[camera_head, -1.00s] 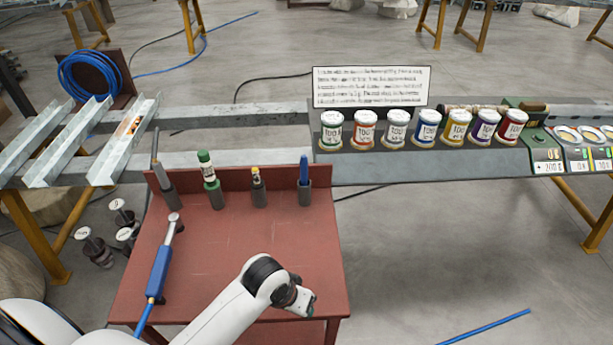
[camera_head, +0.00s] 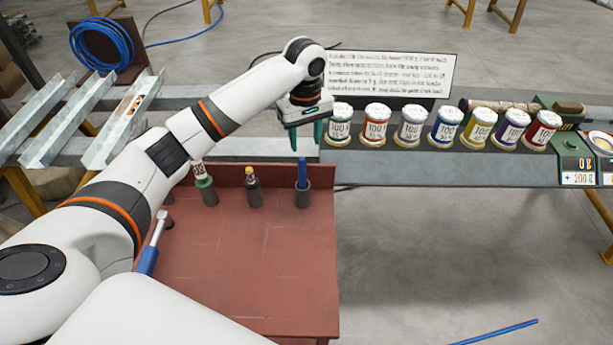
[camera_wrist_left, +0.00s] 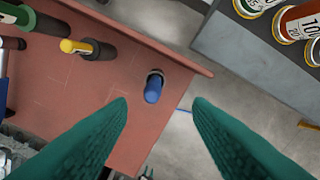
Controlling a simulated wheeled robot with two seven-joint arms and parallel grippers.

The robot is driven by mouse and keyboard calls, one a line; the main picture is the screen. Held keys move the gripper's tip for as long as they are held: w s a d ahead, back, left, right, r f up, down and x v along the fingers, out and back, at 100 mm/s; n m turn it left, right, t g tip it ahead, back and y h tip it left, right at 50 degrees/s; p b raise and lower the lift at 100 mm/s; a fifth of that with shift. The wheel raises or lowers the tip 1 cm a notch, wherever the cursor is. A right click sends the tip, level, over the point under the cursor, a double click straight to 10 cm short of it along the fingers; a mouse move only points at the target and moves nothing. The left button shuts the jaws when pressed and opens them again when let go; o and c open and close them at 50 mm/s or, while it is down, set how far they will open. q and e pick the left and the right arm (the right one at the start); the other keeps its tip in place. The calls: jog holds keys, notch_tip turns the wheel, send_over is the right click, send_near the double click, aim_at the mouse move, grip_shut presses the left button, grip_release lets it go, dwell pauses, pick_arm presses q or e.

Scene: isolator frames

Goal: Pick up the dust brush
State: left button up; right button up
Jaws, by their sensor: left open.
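I cannot tell for certain which object is the dust brush. On the red table (camera_head: 240,270), upright holders carry a blue-handled item (camera_head: 302,172), a yellow-topped item (camera_head: 250,176) and a green and white item (camera_head: 202,174). A long brown, wooden-looking item (camera_head: 500,106) lies behind the jars, partly hidden. My left gripper (camera_head: 306,138) is open and empty, fingers pointing down, above the table's back edge near the green jar. In the left wrist view its fingertips (camera_wrist_left: 160,102) are spread, with the blue item (camera_wrist_left: 153,90) below between them. My right gripper is not in view.
A row of several labelled jars (camera_head: 445,127) stands on the grey bench right of my left gripper, with a text sign (camera_head: 400,72) behind. A blue-handled tool (camera_head: 150,250) lies at the table's left, partly hidden. The table's front is clear.

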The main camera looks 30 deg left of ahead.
aim_at(302, 171)
pick_arm(q)
notch_tip(302, 171, down, 5)
jog(key=shift+s+a+f+p, duration=0.1)
jog(key=shift+s+p, duration=0.05)
jog(key=shift+p, duration=0.35)
jog(key=shift+f, duration=0.65)
jog(key=f, duration=0.1)
jog(key=f+p, duration=0.1)
jog(key=f, duration=0.2)
jog(key=shift+s+a+f, duration=0.15)
jog(key=shift+s, duration=0.15)
jog(key=shift+f, duration=0.4)
grip_shut()
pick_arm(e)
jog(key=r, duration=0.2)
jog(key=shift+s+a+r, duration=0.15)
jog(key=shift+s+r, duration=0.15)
pick_arm(q)
jog(key=shift+r, duration=0.15)
